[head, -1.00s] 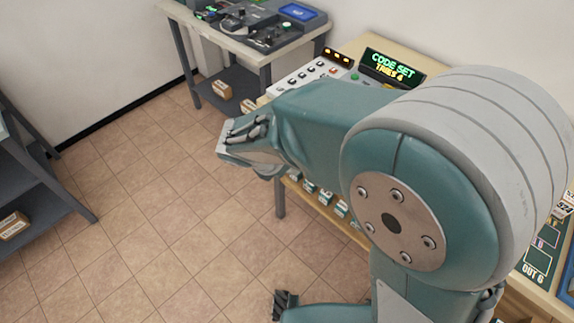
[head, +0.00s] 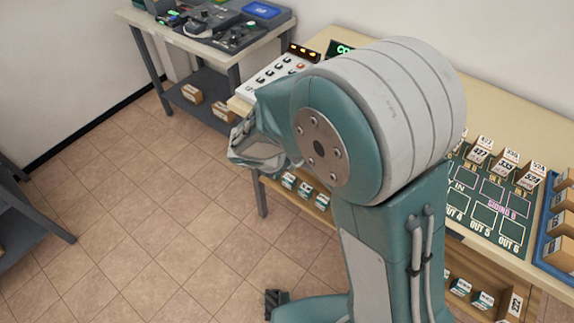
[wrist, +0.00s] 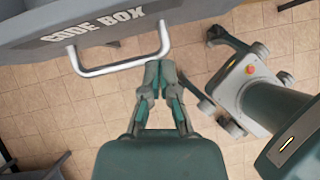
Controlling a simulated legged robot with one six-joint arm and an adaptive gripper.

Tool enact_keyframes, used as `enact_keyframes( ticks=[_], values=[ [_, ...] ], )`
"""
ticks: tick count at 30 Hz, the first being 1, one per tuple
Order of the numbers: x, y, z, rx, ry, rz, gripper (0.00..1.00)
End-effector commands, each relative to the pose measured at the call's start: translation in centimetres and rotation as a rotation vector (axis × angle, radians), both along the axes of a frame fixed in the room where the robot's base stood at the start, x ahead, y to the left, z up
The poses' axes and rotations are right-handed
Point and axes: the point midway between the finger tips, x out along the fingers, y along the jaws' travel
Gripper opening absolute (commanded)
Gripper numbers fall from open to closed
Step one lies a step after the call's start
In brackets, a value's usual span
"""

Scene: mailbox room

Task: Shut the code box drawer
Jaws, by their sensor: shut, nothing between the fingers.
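The grey code box drawer front (wrist: 40,48), lettered CODE BOX, spans the top left of the wrist view. Its pale bar handle (wrist: 120,66) sticks out below the lettering. My gripper (wrist: 160,70) is shut and empty. Its fingertips are just below the handle's right end in the picture; I cannot tell whether they touch it. In the head view my arm covers the drawer area, and I cannot make out how far the drawer is out.
A long table (head: 484,99) runs along the wall, with a white button panel (head: 272,77) and labelled boxes. A grey side table (head: 206,41) with equipment stands at the back left. Tiled floor (head: 130,220) is open at the left.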

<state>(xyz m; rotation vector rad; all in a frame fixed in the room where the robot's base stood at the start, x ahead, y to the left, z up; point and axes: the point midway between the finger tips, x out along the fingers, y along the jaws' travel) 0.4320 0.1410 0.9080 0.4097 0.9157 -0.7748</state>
Motion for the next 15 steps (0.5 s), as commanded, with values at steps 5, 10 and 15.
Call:
enact_keyframes(
  ticks=[5,10,15],
  values=[
    [2.4,-1.9,-0.1,0.001,-0.001,-0.007,0.00],
    [6.0,-4.8,-0.1,0.002,0.000,-0.007,0.00],
    [8.9,-7.0,0.0,0.000,0.000,-0.004,0.00]
  ],
)
